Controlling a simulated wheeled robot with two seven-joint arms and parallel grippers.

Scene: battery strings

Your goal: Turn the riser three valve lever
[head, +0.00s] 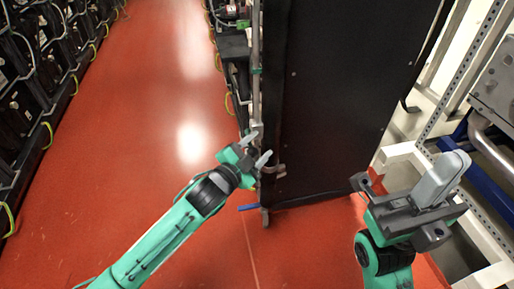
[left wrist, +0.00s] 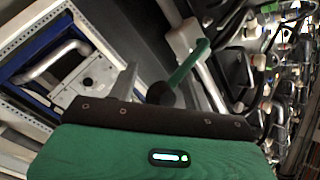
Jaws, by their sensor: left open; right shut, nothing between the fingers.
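A thin vertical riser pipe (head: 256,100) runs along the edge of a tall black panel. A green lever (left wrist: 188,64) with a dark rounded end shows in the left wrist view, beside a pale block (left wrist: 185,37). My left gripper (head: 257,148) is open at the pipe by the panel's edge. In the left wrist view the lever appears between its fingers; I cannot tell whether they touch it. A blue lever (head: 248,207) sticks out low on the pipe. I see no riser numbers. My right gripper (head: 443,178) is shut and empty, away to the right.
The black panel (head: 335,100) stands between my two grippers. A white frame (head: 400,152) and grey metal equipment stand at the right. Battery racks (head: 40,80) line the left side. The red floor (head: 150,130) between the racks and the panel is clear.

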